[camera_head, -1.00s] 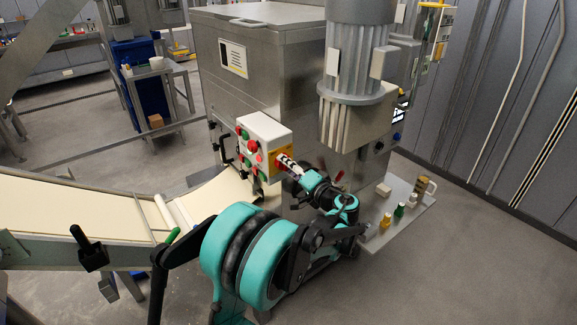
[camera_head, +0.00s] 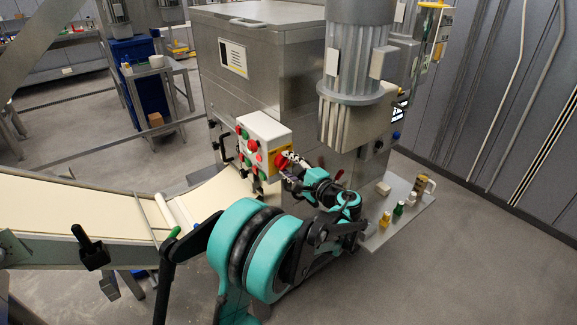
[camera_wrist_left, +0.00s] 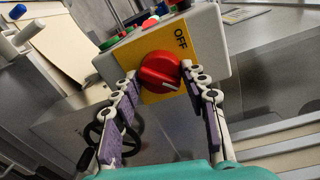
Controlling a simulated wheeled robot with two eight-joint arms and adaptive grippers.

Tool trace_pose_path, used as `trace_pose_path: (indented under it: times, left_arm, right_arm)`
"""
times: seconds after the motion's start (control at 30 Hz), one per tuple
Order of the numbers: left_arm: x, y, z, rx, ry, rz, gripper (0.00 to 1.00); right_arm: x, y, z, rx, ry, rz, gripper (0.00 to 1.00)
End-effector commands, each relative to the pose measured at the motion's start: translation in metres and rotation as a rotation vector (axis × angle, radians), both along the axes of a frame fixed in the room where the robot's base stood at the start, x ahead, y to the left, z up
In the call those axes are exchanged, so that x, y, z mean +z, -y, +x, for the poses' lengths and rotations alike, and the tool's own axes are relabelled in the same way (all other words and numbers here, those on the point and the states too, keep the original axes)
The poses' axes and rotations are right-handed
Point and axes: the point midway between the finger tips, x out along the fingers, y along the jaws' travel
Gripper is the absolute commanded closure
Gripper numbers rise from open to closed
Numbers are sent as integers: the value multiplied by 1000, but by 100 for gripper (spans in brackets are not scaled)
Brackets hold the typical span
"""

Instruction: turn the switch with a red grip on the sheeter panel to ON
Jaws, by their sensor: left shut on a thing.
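The sheeter panel (camera_head: 262,134) is a pale box with a yellow plate and several red and green buttons. The switch's red grip (camera_head: 281,159) is on its right-hand face. In the left wrist view the red grip (camera_wrist_left: 160,70) sits on the yellow plate, with the word OFF beside it at the upper right. A white mark on the grip points to the lower right; no ON label is visible. My left gripper (camera_head: 289,164) is at the panel. Its fingers (camera_wrist_left: 160,84) lie on either side of the red grip, shut on it. My right gripper is out of view.
A steel machine body (camera_head: 260,65) stands behind the panel, with a large motor (camera_head: 357,60) to the right. A conveyor belt (camera_head: 90,210) runs in from the left. A low shelf (camera_head: 405,215) at the right holds small bottles and a mug.

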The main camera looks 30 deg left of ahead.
Motion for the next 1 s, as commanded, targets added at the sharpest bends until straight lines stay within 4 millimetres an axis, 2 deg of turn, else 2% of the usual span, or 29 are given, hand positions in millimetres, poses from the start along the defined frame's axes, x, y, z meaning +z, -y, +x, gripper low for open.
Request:
trace_pose_path:
  times: [0.47, 0.5, 0.57, 0.87, 1.0]
  left_arm:
    - [0, 0, 0, -1, -14, 6, 85]
    - [0, 0, 0, -1, -13, 5, 51]
    - [0, 0, 0, -1, -13, 5, 35]
    - [0, 1, 0, -1, -12, 5, 35]
    - [1, 11, -4, -2, -12, 5, 35]
  right_arm:
    - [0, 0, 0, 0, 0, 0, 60]
    - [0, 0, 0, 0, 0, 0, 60]
    - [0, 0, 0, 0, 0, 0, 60]
    - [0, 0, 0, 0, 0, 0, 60]
    - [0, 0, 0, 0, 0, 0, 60]
